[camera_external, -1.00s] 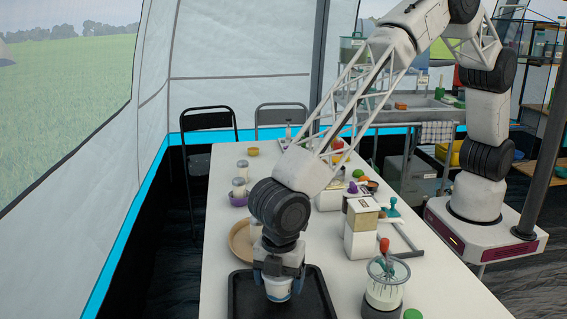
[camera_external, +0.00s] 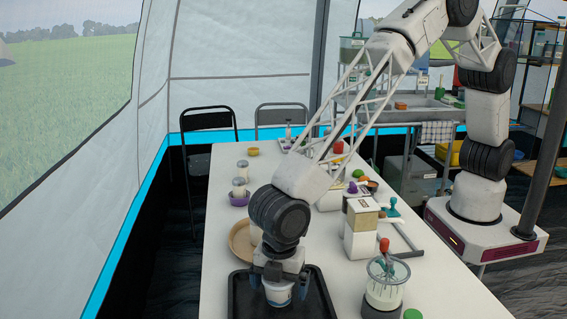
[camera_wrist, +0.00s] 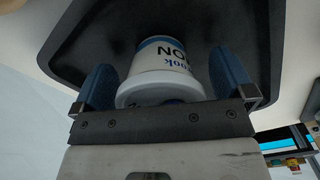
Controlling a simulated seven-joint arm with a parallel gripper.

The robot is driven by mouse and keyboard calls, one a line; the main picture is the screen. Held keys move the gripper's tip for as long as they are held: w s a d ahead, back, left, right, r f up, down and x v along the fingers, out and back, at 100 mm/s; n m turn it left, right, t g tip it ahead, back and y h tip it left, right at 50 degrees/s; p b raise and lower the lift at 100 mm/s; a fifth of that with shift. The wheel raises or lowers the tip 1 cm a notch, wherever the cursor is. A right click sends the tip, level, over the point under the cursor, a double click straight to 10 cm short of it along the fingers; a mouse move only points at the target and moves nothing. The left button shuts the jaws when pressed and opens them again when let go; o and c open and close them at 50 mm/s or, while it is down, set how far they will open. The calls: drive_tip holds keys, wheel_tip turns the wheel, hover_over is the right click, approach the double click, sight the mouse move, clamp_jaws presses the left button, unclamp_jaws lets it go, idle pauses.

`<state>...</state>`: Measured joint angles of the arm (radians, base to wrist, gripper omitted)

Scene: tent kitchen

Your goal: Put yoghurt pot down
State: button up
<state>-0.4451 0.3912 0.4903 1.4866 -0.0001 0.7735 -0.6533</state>
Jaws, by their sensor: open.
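The yoghurt pot (camera_external: 278,294) is white with blue lettering and stands on the black tray (camera_external: 318,296) at the near end of the table. In the wrist view the pot (camera_wrist: 160,72) sits between my two blue fingers, with gaps visible on both sides. My gripper (camera_external: 279,283) is open around the pot, pointing down over the tray. It also shows in the wrist view (camera_wrist: 167,86). The pot's underside is hidden in the external view.
A round tan plate (camera_external: 238,239) lies just behind the tray. A clear jug with utensils (camera_external: 384,287) stands to the right. A carton (camera_external: 361,236) stands behind the jug. White table surface (camera_external: 222,190) is bare at the left.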

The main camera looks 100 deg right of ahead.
wheel_tip(320, 180, up, 12)
drive_tip(key=shift+r, duration=0.15)
idle(0.7)
idle(0.5)
